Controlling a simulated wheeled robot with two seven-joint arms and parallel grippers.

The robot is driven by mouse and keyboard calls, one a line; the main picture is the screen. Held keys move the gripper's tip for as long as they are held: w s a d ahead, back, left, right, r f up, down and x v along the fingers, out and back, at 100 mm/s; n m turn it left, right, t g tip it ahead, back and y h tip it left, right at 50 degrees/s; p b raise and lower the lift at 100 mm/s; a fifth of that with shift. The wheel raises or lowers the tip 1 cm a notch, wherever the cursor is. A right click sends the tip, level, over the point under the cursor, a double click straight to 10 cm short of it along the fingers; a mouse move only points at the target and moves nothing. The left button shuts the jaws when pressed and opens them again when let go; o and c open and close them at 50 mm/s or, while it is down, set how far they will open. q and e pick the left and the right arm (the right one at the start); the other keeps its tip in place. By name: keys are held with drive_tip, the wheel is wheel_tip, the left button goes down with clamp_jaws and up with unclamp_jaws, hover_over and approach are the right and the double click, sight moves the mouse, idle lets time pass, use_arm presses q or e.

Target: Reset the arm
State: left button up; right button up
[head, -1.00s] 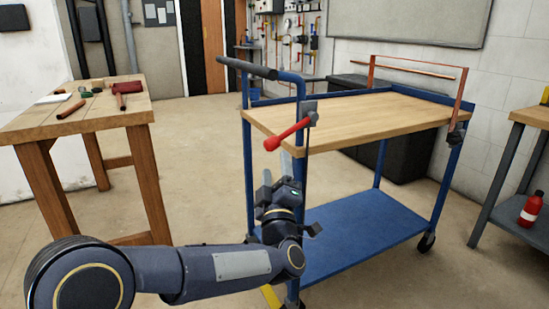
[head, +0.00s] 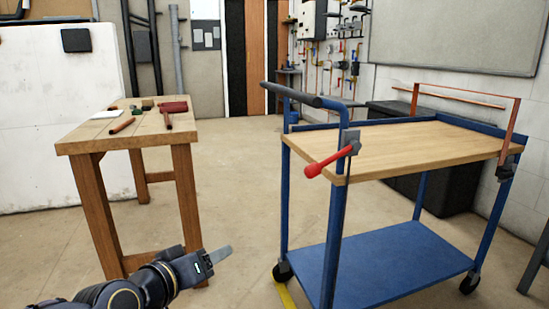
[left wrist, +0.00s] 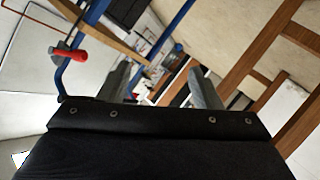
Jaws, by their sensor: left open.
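My left gripper (head: 222,256) is low in the head view, left of the blue cart and in front of the wooden table. In the left wrist view its two fingers (left wrist: 160,88) stand apart with nothing between them. My left arm comes in from the bottom left corner of the head view. My right gripper is not in view.
A blue cart (head: 395,262) with a wooden top and a red-handled lever (head: 330,161) stands at right. A wooden table (head: 85,144) with several small items, including a dark red mallet (head: 170,106), stands at left. Bare floor (head: 235,170) lies between them.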

use_arm(q)
drive_tip(key=s+a+f+g+y, duration=0.1)
drive_tip(key=s+a+f+g, duration=0.2)
drive_tip(key=s, duration=0.5)
drive_tip(key=s+a+f+g+p, duration=0.1)
drive_tip(key=s+a+f+g, duration=0.1)
drive_tip(key=s+f, duration=0.4)
drive_tip(key=s+a+f+g+y, duration=0.1)
drive_tip(key=s+a+f+g, duration=0.2)
drive_tip(key=s, duration=0.6)
wheel_tip(320, 180, up, 36)
drive_tip(key=t+p, duration=0.1)
drive_tip(key=p, duration=3.6)
drive_tip(key=shift+r, duration=0.2)
drive_tip(key=shift+w+d, duration=0.1)
